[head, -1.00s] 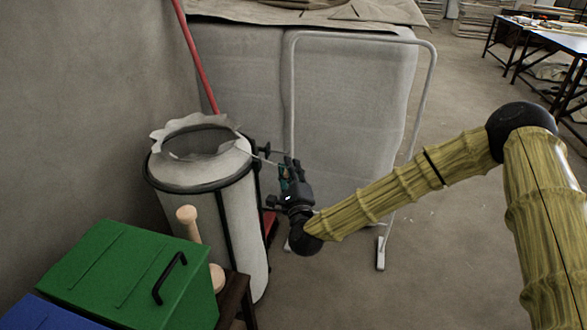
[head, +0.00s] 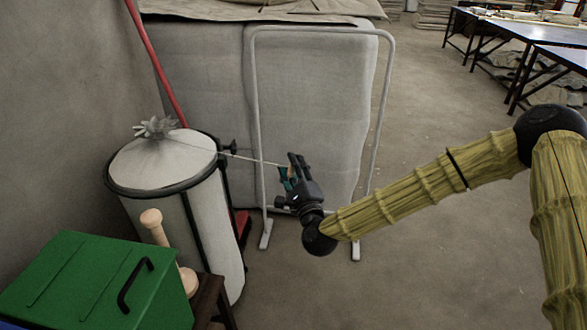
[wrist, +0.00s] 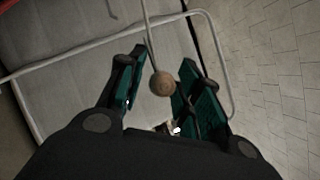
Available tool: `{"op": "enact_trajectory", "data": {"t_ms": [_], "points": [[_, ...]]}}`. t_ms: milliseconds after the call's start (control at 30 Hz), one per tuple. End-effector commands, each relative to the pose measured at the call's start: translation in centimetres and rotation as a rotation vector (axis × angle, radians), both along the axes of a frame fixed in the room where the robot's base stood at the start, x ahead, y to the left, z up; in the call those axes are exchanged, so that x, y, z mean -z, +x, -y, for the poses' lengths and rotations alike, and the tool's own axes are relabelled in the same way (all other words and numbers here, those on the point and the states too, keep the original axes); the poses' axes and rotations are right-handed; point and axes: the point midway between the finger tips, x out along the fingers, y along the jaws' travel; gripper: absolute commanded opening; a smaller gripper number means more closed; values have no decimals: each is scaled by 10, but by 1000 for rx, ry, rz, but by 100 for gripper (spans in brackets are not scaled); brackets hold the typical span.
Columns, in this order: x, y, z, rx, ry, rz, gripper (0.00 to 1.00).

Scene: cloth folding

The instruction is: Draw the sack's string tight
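The white sack (head: 160,163) stands in a round black-rimmed holder on the left. Its mouth is gathered into a small ruffled tuft (head: 156,128) at the top. A thin pale string (head: 250,159) runs straight from the neck of the sack, past the holder's rim, to my gripper (head: 289,172). My gripper is to the right of the sack, apart from it.
A green box (head: 80,280) with a black handle and a wooden mallet-like piece (head: 152,220) are in front of the sack. A red pole (head: 158,65) leans behind it. A white tube frame (head: 255,110) stands behind my gripper. The floor to the right is open.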

Motion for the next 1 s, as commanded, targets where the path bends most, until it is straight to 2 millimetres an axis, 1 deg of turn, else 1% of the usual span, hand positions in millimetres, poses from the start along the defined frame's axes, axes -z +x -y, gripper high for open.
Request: {"op": "enact_trajectory", "data": {"t_ms": [300,367,467,567,900,1000], "points": [[1,-1,1,2,-1,-1,40],[1,-3,2,2,-1,-1,40],[3,-11,5,1,0,-2,40],[6,-24,10,1,0,-2,40],[20,-80,32,1,0,-4,40],[23,-92,37,1,0,-2,40]]}}
